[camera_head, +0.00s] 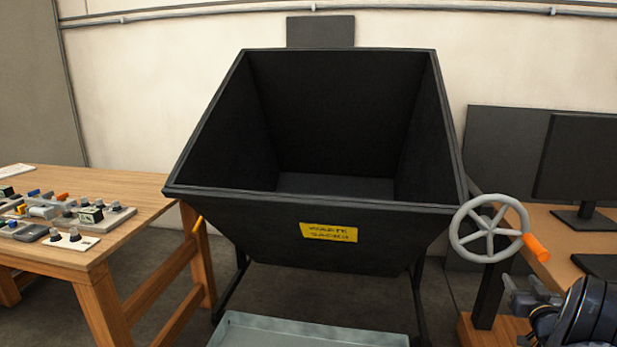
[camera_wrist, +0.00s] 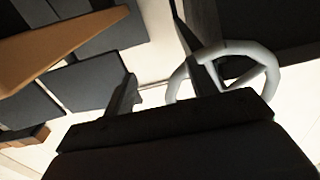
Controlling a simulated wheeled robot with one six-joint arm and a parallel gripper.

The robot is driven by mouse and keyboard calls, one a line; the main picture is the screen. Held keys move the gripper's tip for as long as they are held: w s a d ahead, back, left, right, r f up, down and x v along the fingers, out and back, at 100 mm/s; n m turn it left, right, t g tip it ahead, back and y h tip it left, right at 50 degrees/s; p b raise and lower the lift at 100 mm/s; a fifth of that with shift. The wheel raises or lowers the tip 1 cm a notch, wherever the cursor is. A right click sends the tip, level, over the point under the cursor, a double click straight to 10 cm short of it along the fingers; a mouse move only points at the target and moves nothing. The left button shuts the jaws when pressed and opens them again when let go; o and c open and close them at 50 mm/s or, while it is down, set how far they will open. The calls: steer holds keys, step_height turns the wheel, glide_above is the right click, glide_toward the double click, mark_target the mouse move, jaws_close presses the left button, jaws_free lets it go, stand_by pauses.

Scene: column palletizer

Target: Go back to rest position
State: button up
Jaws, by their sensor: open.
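My gripper (camera_head: 530,293) is at the lower right of the head view, in front of the wooden desk and below the grey handwheel (camera_head: 488,231). It is open, and nothing shows between its fingers. In the wrist view the dark gripper fingers (camera_wrist: 163,80) rise from the dark gripper body, and the handwheel (camera_wrist: 262,68) shows just beyond them, apart as far as I can tell. The handwheel has an orange handle (camera_head: 537,247).
A black waste hopper (camera_head: 320,215) with a yellow label fills the middle, above a grey tray (camera_head: 310,335). A wooden table (camera_head: 130,205) with control panels stands left. A wooden desk (camera_head: 560,245) with a monitor (camera_head: 580,160) stands right. Floor shows between table and hopper.

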steer(key=shift+s, duration=0.1)
steer(key=b+v, duration=0.1)
steer(key=v, duration=1)
steer(key=p+x, duration=0.1)
steer(key=x, duration=1)
steer(key=r+p, duration=0.3)
steer(key=r, duration=0.1)
steer(key=d+r+p, duration=0.1)
steer(key=r+p, duration=0.5)
steer(key=r, duration=0.1)
steer(key=shift+s+d+r+p, duration=0.1)
steer(key=shift+d+r+p, duration=0.2)
steer(key=shift+d+p, duration=0.05)
steer(key=shift+a+r+p, duration=0.15)
steer(key=shift+r+p, duration=0.25)
steer(key=shift+r, duration=0.3)
steer(key=shift+r, duration=0.1)
